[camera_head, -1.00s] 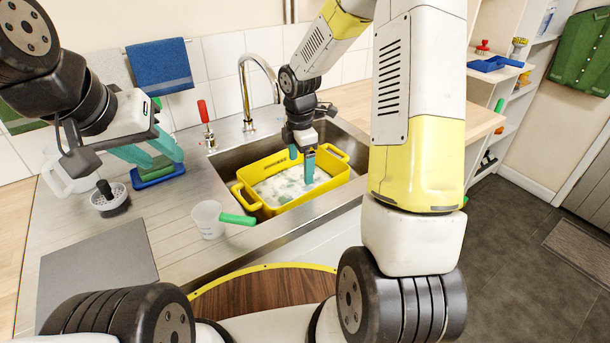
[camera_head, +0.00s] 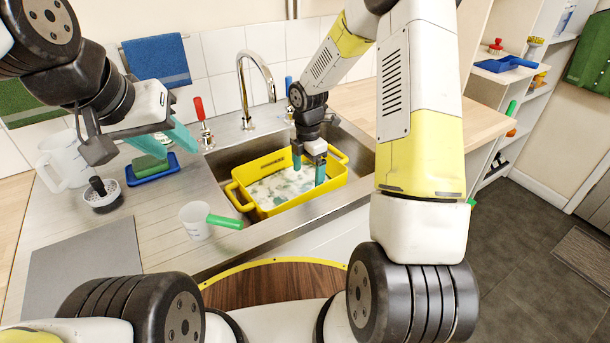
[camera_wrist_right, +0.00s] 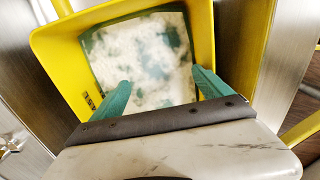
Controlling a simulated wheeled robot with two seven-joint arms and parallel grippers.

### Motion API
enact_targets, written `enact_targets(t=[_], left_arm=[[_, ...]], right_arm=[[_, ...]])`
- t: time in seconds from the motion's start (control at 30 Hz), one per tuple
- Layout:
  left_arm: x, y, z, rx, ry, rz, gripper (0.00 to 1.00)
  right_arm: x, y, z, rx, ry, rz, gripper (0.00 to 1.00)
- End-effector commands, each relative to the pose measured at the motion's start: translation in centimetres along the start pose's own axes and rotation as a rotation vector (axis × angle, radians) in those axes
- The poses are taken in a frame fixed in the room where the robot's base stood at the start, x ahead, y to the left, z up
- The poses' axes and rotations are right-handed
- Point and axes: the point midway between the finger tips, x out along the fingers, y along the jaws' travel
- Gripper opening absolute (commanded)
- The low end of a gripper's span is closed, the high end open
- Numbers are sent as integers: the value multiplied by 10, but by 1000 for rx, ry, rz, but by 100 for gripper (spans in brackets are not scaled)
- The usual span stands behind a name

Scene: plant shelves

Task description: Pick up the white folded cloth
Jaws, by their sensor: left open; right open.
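I cannot make out the white folded cloth for certain. The spot on the wall left of the blue towel (camera_head: 156,62), where a pale cloth hung earlier, is largely covered by my left arm. My left gripper (camera_head: 168,134) is open above the left counter, by the blue tray with a green sponge. My right gripper (camera_head: 308,174) is open, its teal fingers pointing down over the yellow tub (camera_head: 237,196) in the sink. In the right wrist view my right gripper (camera_wrist_right: 160,82) shows nothing between its fingers, above the tub's white, green-blotched contents (camera_wrist_right: 145,55).
A blue tray (camera_head: 135,182) with a green sponge (camera_head: 150,164), a white jug (camera_head: 62,165), a round brush (camera_head: 102,196) and a green-handled cup (camera_head: 194,222) stand on the counter. The tap (camera_head: 246,85) rises behind the sink. A grey mat (camera_head: 85,270) lies front left.

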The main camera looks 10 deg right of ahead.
Motion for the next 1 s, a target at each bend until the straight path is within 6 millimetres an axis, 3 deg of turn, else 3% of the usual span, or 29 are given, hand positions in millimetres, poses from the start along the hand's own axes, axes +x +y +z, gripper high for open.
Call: enact_targets(t=[0.6, 0.9, 1.0], left_arm=[[0, 0, 0, 0, 0, 0, 40], [0, 0, 0, 0, 0, 0, 40], [0, 0, 0, 0, 0, 0, 40]], right_arm=[[73, 4, -1, -2, 1, -2, 89], [78, 4, 0, -1, 0, 0, 89], [78, 4, 0, -1, 0, 0, 69]])
